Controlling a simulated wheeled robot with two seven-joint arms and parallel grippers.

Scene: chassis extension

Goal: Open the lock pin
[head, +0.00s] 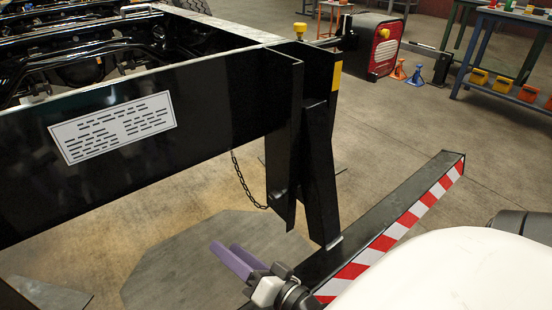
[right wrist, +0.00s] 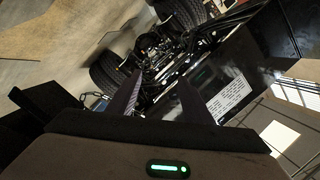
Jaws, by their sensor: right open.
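My right gripper (head: 226,246) is low in the head view, below the beam and left of the bracket. Its two purple fingers are apart and hold nothing. In the right wrist view the open fingers (right wrist: 160,80) point toward the chassis underside and wheels. It is well away from the yellow knob. My left gripper is not in view.
The black beam with a white label plate (head: 112,127) crosses the left. A red-white striped bar (head: 405,220) juts out at the right. A tail lamp box (head: 372,45), jack stands (head: 415,75) and a workbench (head: 505,92) stand behind. Open floor lies between.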

